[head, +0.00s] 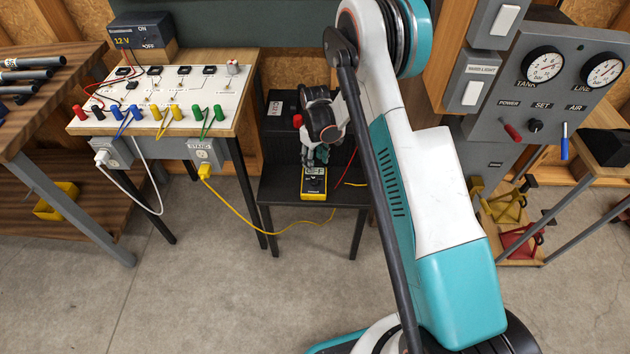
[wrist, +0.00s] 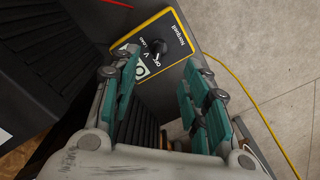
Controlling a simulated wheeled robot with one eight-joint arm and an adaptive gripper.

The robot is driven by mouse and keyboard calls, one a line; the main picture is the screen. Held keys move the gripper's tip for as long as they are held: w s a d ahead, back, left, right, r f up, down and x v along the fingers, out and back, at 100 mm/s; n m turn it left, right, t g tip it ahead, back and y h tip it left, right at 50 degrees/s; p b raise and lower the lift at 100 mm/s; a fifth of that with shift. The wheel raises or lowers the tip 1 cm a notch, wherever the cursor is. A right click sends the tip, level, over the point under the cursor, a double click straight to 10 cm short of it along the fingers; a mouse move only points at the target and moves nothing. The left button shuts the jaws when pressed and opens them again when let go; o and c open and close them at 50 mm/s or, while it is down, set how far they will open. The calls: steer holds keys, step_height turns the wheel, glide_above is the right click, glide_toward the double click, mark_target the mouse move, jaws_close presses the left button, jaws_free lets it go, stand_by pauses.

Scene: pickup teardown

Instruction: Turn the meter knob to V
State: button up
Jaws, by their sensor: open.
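The yellow-edged meter (head: 314,184) lies on a small black table, with its display toward the back in the head view. In the wrist view the dark face of the meter (wrist: 178,38) shows a black round knob (wrist: 158,46) near the labels OFF, V and LOAD. I cannot tell which mark the knob points at. My gripper (wrist: 163,60) is open, its teal fingers on either side of the lower part of the meter in the wrist view. The knob appears just past the gap between the fingertips; contact cannot be told. In the head view my gripper (head: 318,155) hangs over the meter's back end.
The small black table (head: 283,190) also carries a black box (head: 279,108) at its back left. A yellow cable (head: 262,227) runs from a socket up to this table. A wiring bench (head: 236,88) stands to the left, and a gauge panel (head: 535,85) to the right.

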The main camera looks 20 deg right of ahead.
mark_target(315, 180)
step_height(315, 180, down, 11)
steer(key=b, duration=0.3)
steer(key=shift+r, duration=0.15)
steer(key=shift+c, duration=0.2)
steer(key=c, duration=0.9)
